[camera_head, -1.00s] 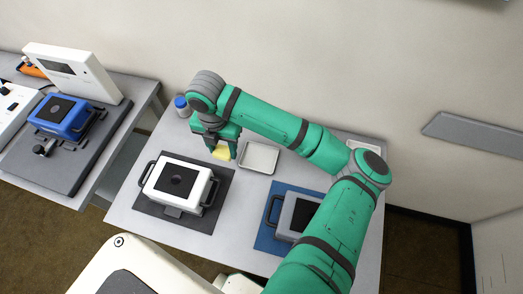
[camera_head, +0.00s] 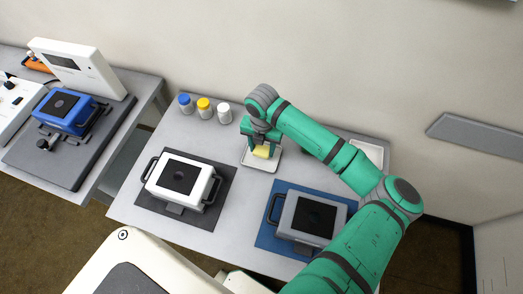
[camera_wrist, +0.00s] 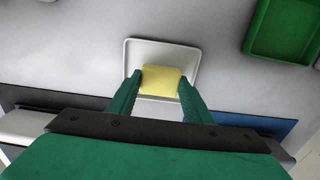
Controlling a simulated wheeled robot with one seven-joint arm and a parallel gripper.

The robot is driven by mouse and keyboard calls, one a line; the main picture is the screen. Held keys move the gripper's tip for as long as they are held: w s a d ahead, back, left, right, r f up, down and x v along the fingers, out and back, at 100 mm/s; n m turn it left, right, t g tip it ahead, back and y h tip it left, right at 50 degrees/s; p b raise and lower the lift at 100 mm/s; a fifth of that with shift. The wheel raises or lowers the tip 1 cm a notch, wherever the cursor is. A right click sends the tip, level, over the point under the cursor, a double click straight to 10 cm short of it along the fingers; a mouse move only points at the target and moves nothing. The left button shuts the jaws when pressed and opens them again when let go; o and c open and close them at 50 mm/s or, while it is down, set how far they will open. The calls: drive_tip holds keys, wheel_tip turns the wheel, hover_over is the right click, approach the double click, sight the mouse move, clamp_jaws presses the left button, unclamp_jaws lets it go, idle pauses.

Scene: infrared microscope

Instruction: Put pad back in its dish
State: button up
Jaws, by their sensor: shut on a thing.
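The yellow pad (camera_head: 262,152) is held between the fingers of my gripper (camera_head: 261,146), which is shut on it. In the wrist view the pad (camera_wrist: 161,80) sits between the two green fingertips (camera_wrist: 159,84). The white dish (camera_head: 258,167) lies on the table under the gripper. In the wrist view the dish (camera_wrist: 160,46) frames the pad, its far rim and sides showing. Its near part is hidden by the pad and fingers. I cannot tell whether the pad touches the dish floor.
Blue-, yellow- and white-capped bottles (camera_head: 204,107) stand left of the dish. A white device (camera_head: 180,181) on a dark mat and a grey device (camera_head: 310,216) on a blue mat stand in front. A green tray (camera_wrist: 283,28) lies right in the wrist view.

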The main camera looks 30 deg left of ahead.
sight(261, 150)
wheel_tip(261, 150, down, 2)
drive_tip(key=shift+s+d+f, duration=0.1)
drive_tip(key=shift+f, duration=0.15)
drive_tip(key=o, duration=1.2)
drive_tip(key=shift+s, duration=0.1)
wheel_tip(261, 150, up, 12)
drive_tip(key=shift+r, duration=0.2)
